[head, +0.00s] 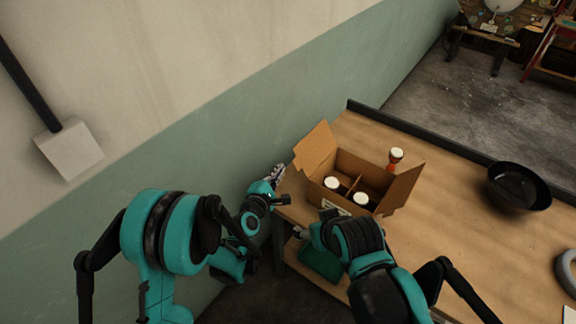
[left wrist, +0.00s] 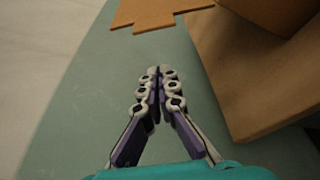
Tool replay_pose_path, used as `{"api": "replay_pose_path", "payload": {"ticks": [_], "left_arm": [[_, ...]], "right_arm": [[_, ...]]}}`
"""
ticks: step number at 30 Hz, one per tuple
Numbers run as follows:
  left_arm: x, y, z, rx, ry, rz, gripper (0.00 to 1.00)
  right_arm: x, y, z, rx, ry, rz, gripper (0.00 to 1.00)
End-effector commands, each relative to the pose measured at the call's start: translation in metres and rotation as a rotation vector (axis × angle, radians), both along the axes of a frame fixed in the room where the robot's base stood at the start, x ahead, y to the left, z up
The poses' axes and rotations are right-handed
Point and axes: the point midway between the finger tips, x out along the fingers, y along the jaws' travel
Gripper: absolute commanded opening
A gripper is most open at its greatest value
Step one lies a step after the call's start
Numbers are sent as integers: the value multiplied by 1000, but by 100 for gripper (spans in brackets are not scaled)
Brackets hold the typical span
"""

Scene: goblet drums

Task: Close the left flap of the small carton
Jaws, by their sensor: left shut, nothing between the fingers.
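The small carton (head: 345,162) stands open on the table, with white-topped goblet drums (head: 333,184) in its compartments. Its left flap (head: 314,147) stands up, leaning outward. In the left wrist view the flap (left wrist: 155,12) shows at the top, beyond the fingertips. The right flap (head: 402,188) also stands open. My left gripper (head: 281,169) is shut and empty, just left of the carton and apart from the flap; its closed fingers show in the left wrist view (left wrist: 161,72). My right gripper (head: 299,232) is low in front of the table edge, mostly hidden by its arm.
The wooden table (head: 460,220) carries a black bowl (head: 518,187) and a grey ring (head: 568,270) at right. Another drum (head: 395,160) shows just behind the carton. The wall (head: 230,130) runs close along the left. The table's middle right is clear.

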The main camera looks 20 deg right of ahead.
Motion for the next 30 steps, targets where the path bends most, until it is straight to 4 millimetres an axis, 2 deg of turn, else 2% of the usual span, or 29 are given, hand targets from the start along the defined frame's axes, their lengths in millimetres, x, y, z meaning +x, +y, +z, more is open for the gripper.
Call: {"api": "replay_pose_path", "payload": {"ticks": [2,6,10,24,30], "left_arm": [[13,-10,-6,1,0,-2,0],[-2,-23,7,2,-1,-4,0],[-9,-28,13,2,0,-2,0],[-13,-31,17,1,0,-1,0],[-5,-31,18,1,1,0,0]], "right_arm": [[0,0,-7,0,0,0,66],[0,0,-9,0,0,0,66],[0,0,-10,0,0,0,66],[0,0,-10,0,0,0,66],[0,0,-10,0,0,0,66]]}}
